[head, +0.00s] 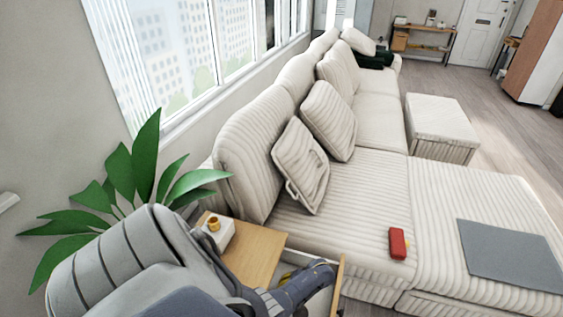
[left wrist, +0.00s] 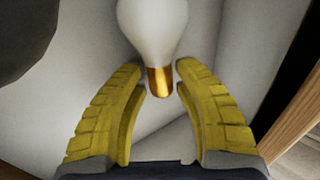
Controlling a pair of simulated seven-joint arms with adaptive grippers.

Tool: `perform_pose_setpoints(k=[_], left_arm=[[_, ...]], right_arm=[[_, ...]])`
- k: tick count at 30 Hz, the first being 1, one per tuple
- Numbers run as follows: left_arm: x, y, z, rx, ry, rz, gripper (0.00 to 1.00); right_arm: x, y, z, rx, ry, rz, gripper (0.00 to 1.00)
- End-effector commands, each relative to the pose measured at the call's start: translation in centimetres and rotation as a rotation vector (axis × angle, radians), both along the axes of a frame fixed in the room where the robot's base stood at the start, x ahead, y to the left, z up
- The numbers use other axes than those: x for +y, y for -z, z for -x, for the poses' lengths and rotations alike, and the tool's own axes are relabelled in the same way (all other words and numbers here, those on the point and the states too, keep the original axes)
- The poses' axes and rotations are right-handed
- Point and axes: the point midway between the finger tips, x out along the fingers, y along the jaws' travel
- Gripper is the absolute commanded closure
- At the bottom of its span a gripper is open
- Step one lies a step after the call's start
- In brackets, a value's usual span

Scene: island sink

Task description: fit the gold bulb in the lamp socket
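The bulb (left wrist: 155,30), with a white glass globe and a gold metal base, lies on a pale surface in the left wrist view. My left gripper (left wrist: 160,78) has its yellow fingers spread, one on each side of the gold base, with visible gaps. In the head view, my left gripper (head: 287,276) reaches down into an open drawer (head: 321,303) of a wooden side table; the bulb is hidden there. A small white block with a gold ring-shaped socket on top, apparently the lamp socket (head: 213,224), stands on the table top. My right gripper is not in view.
The side table top (head: 252,252) is clear to the right of the socket. A leafy plant (head: 125,180) stands behind my left arm. A striped sofa (head: 345,215) bears pillows, a red object (head: 398,243) and a grey mat (head: 510,254).

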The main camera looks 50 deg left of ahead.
Motion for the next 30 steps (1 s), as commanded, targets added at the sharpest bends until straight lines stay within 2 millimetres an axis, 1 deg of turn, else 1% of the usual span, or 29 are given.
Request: perform_pose_setpoints(k=[6,14,22,30], left_arm=[[0.42,0.64,0.23,0.000,-0.001,0.000,0.69],[0.44,0.68,0.27,0.000,-0.001,-0.001,0.69],[0.44,0.66,0.28,0.000,-0.001,-0.001,1.00],[0.43,0.65,0.26,0.000,-0.001,-0.001,1.00]], right_arm=[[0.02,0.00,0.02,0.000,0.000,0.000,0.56],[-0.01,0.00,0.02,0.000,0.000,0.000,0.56],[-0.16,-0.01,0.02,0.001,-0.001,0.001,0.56],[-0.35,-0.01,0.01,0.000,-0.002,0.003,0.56]])
